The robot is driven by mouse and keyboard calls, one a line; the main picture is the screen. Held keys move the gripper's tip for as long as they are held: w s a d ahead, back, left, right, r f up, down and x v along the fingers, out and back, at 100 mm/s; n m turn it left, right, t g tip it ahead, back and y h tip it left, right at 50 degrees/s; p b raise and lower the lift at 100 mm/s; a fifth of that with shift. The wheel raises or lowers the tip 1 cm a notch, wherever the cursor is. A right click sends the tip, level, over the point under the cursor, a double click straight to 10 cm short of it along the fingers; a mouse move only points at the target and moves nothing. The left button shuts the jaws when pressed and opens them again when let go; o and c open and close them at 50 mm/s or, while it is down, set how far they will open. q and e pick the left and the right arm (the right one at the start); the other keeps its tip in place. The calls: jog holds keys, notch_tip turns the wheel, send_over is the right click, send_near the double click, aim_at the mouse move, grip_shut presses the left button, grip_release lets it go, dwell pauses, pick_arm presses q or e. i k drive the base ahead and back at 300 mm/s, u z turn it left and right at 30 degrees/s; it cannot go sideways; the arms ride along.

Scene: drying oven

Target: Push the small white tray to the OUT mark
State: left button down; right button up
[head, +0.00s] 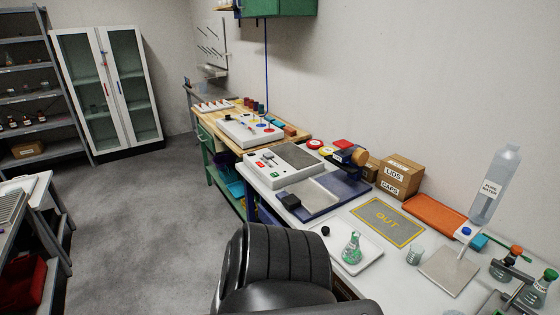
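The small white tray (335,243) lies on the white bench top, near its front edge. A conical flask with green contents (351,248) stands on it, and a small black piece (326,231) sits at its left corner. The OUT mark (375,214) is a grey rectangle with a yellow border and yellow letters, just behind the tray. A narrow strip of bench appears to separate them. Neither of my grippers is in view.
A glass beaker (414,254) stands just right of the OUT mark. A grey plate with a stand (450,270) is farther right. An orange tray (435,213) and cardboard boxes (400,176) are behind the mark. A blue-based device (322,196) is to the left.

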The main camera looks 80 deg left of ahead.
aim_at(340, 233)
jog(key=k, duration=1.2)
jog(key=u, duration=0.25)
